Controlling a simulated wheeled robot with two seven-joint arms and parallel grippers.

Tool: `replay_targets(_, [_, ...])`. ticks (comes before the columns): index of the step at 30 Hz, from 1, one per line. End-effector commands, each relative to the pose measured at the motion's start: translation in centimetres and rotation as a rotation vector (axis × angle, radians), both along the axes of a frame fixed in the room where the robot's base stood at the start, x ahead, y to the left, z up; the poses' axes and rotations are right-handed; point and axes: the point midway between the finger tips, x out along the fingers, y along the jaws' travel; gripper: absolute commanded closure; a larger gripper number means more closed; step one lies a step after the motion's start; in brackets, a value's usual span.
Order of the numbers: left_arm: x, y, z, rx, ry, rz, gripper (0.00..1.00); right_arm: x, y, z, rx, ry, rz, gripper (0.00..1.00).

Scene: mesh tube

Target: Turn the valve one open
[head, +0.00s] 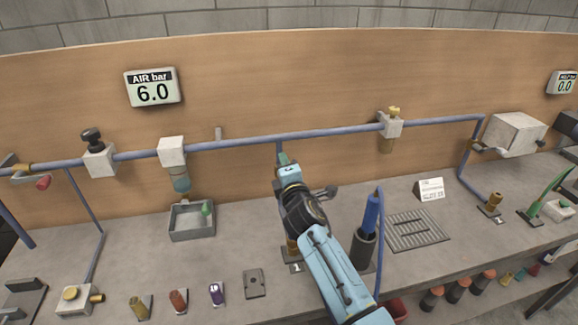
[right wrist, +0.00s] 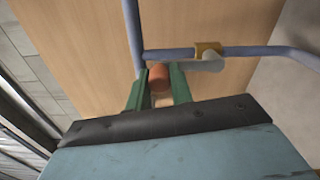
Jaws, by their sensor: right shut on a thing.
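My right gripper (head: 284,160) reaches up from the bottom of the head view, in front of the drop pipe (head: 279,147). In the right wrist view its two green fingers (right wrist: 158,88) stand on either side of an orange-red handle grip (right wrist: 158,76), and the gripper is shut on it. Beside it, a brass valve body (right wrist: 207,48) with a grey lever (right wrist: 205,65) sits on a blue-grey pipe. In the head view my gripper hides most of the valve. A stand marked 1 (head: 292,266) is partly hidden below. My left gripper is not in view.
The AIR bar display (head: 152,88) reads 6.0. A grey tray (head: 192,222) stands left of my arm. A blue tool in a dark holder (head: 364,245) is close on its right, beside a slotted plate (head: 417,231). A pipe (head: 330,133) runs along the wooden panel.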

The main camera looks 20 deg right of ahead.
Motion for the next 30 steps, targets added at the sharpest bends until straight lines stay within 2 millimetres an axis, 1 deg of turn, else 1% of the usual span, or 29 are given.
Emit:
replay_targets(6, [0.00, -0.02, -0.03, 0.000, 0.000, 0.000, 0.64, 0.04, 0.29, -0.02, -0.033, 0.005, 0.001, 1.00])
replay_targets(18, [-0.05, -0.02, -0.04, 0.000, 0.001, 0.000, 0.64, 0.04, 0.34, -0.03, -0.039, 0.006, 0.001, 1.00])
replay_targets(19, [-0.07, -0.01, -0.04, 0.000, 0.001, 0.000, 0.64, 0.04, 0.34, -0.03, -0.039, 0.006, 0.001, 0.74])
replay_targets(23, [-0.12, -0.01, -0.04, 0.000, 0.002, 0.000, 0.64, 0.04, 0.33, -0.04, -0.038, 0.006, 0.001, 0.57])
replay_targets(30, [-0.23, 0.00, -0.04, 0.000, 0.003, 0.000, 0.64, 0.03, 0.30, -0.03, -0.036, 0.007, 0.001, 0.56])
